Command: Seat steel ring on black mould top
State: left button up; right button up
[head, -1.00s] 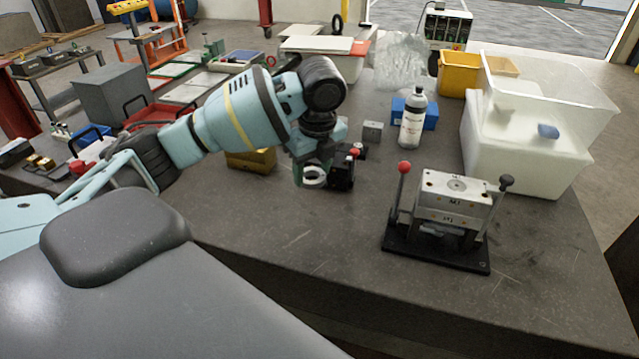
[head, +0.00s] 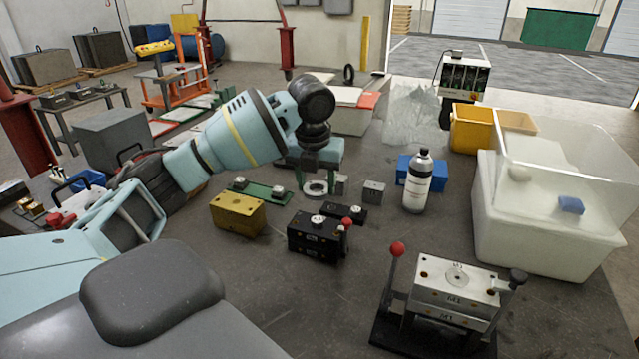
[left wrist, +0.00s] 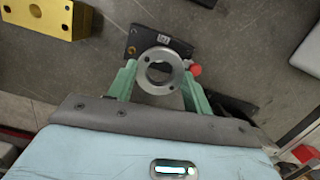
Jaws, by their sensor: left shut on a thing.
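My left gripper (head: 316,187) is shut on the steel ring (head: 316,189), a pale flat ring with a round hole. In the left wrist view the ring (left wrist: 160,70) sits between the two green fingers. The black mould (head: 312,243) stands on the table, with a red knob at its right and a small pale round part on top. In the head view the ring appears above and behind it, apart from it. In the left wrist view the ring overlaps part of a black block (left wrist: 163,39); the height gap is unclear. My right gripper is not in view.
A yellow block (head: 237,214) stands left of the black mould, and a low black block (head: 346,213) lies behind it. A silver mould (head: 456,286) with two levers stands at front right. A bottle (head: 418,182) and a white bin (head: 540,225) are at the right.

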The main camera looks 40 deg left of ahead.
aim_at(317, 220)
pick_arm(q)
jog(key=shift+f, duration=3.1)
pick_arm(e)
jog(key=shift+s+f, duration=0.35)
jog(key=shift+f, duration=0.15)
pick_arm(q)
jog(key=shift+w, duration=0.1)
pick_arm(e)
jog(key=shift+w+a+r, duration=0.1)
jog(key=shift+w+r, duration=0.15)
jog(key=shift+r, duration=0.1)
pick_arm(q)
jog(key=shift+f, duration=1.25)
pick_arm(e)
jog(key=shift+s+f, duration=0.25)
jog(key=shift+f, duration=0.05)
